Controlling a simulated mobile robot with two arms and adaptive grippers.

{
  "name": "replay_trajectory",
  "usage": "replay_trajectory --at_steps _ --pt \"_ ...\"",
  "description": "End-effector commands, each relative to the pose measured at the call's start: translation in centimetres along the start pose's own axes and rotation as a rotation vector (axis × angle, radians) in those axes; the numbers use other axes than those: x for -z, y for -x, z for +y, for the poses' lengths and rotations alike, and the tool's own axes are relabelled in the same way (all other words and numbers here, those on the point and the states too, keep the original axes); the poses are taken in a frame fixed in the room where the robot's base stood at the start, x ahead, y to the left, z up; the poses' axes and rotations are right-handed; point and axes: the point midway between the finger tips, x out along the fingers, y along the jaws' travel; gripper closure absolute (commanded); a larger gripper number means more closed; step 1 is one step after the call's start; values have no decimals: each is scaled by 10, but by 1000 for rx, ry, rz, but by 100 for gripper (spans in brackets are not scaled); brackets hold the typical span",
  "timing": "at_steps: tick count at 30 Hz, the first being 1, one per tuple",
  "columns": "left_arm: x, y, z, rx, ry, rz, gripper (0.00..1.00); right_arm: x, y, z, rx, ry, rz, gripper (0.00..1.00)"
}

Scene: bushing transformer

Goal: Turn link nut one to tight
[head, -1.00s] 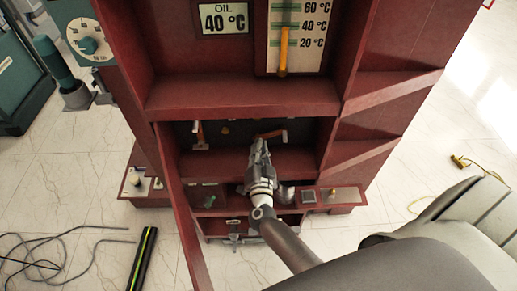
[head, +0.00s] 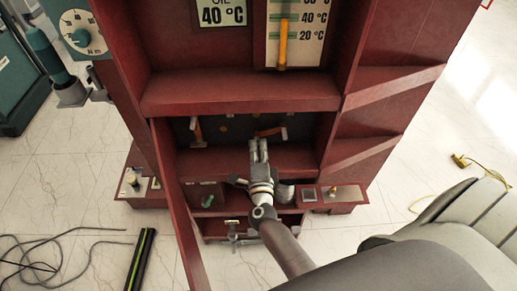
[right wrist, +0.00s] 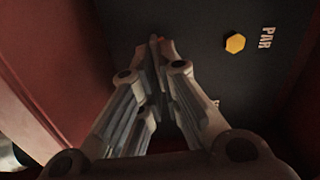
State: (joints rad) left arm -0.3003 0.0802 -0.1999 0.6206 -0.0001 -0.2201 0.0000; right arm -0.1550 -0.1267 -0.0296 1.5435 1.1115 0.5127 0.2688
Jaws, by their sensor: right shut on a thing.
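My right gripper (head: 259,145) reaches into the dark recess of the red cabinet, just below the right copper link (head: 270,132). In the right wrist view its two fingers (right wrist: 160,45) converge at the tips, with only a small orange bit (right wrist: 154,38) showing there. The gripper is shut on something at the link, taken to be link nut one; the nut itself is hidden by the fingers. A yellow hex nut (right wrist: 235,43) sits apart on the dark panel, beside a "PAR" label. A second copper link (head: 196,130) is at the recess's left. My left gripper is not in view.
The red shelf edge (head: 240,92) lies above the recess and a red door edge (head: 180,210) at its left. A side ledge (head: 335,196) is at right. Cables (head: 60,245) and a black-green rod (head: 140,262) lie on the floor.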

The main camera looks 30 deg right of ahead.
Motion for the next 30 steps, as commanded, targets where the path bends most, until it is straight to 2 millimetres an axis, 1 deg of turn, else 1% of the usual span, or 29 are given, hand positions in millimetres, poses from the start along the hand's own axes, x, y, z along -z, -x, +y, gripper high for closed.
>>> replay_trajectory --at_steps 1,9,24,25,27,29,30 --pt "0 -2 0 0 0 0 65 0 1 3 -3 -23 0 100" --pt "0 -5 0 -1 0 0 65 0 1 2 -4 -104 0 100" --pt "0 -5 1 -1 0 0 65 0 1 2 -5 -121 0 100" --pt "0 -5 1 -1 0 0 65 0 1 2 -5 -121 0 92" --pt "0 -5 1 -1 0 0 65 0 1 2 -5 -120 0 83" --pt "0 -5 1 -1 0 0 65 0 1 2 -4 -120 0 75" --pt "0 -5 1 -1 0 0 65 0 1 2 -3 -119 0 73"
